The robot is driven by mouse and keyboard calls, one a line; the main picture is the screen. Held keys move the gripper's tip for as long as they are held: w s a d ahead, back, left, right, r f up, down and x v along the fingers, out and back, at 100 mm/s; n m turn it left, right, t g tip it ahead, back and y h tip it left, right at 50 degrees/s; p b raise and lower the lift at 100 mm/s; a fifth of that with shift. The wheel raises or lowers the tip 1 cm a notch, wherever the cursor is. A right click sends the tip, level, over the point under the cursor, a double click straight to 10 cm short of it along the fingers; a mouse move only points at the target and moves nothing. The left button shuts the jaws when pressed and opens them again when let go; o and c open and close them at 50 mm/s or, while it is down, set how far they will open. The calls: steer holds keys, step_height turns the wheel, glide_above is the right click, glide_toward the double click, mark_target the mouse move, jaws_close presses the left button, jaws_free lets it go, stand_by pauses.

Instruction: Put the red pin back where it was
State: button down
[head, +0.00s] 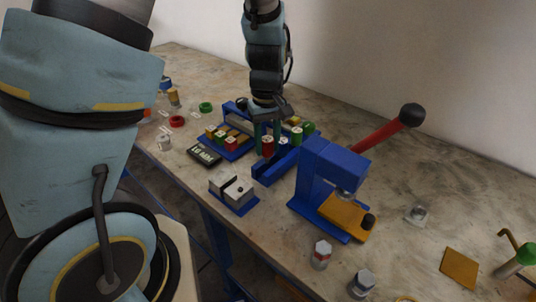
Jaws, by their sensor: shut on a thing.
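My gripper (267,138) reaches down from the top over the middle of the bench. Its two fingers point down and are shut on a red pin (267,149) with a pale top. The pin is small in the picture, and I cannot tell whether its lower end is in the air or touching the blue fixture under it. Another red piece (231,145) stands in the blue rack (238,153) to the left. A third red piece (283,141) with a pale top is just right of my gripper, near green pieces (297,135).
A blue press (325,175) with a long red lever (385,132) stands to the right. A grey split block (232,189) on a blue base and a dark display box (205,155) are in front. Loose fittings (321,254) lie at the front edge. The back right is clear.

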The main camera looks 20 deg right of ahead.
mark_target(267, 156)
steer(key=shift+f, duration=1.8)
steer(key=shift+f, duration=0.45)
steer(key=shift+c, duration=2.3)
jaws_free()
step_height(267, 156, up, 13)
steer(key=w+a+m+t, duration=0.1)
steer(key=a, duration=2.4)
steer(key=shift+w+a+m+t, duration=0.15)
steer(key=shift+a+m+t, duration=0.1)
steer(key=shift+m+t, duration=0.05)
